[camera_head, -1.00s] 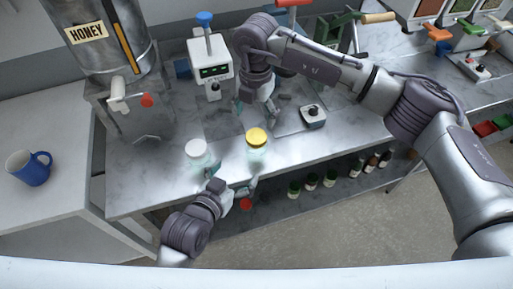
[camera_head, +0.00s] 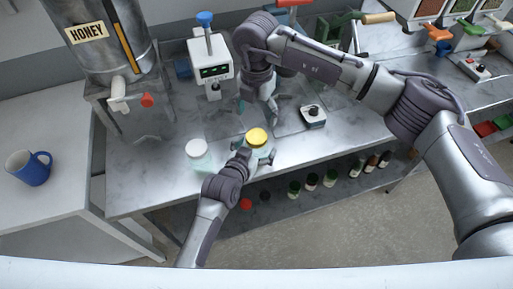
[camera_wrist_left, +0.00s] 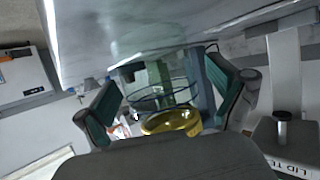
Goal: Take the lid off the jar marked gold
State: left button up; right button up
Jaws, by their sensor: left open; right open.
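The jar with the gold lid (camera_head: 257,137) stands on the metal table. Its glass body shows below the lid in the head view. In the left wrist view the gold lid (camera_wrist_left: 170,122) and the clear jar (camera_wrist_left: 165,92) lie between the spread fingers. My left gripper (camera_head: 258,156) is open, its fingers on both sides of the jar; I cannot tell whether they touch it. A second jar with a white lid (camera_head: 197,149) stands to the left. My right gripper (camera_head: 258,112) is open and points down, behind the gold-lidded jar.
A honey tank (camera_head: 100,45) with a red-handled tap stands at the left. A small device (camera_head: 313,116) sits at the right. Several bottles (camera_head: 330,179) stand on the lower shelf. A blue mug (camera_head: 28,168) is far left.

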aim_at(256, 136)
pick_arm(q)
grip_shut()
pick_arm(e)
jog(key=m, duration=0.7)
jog(key=shift+a, duration=0.1)
jog(key=m, duration=0.6)
jog(key=shift+f+m, duration=0.3)
jog(key=shift+f, duration=3.7)
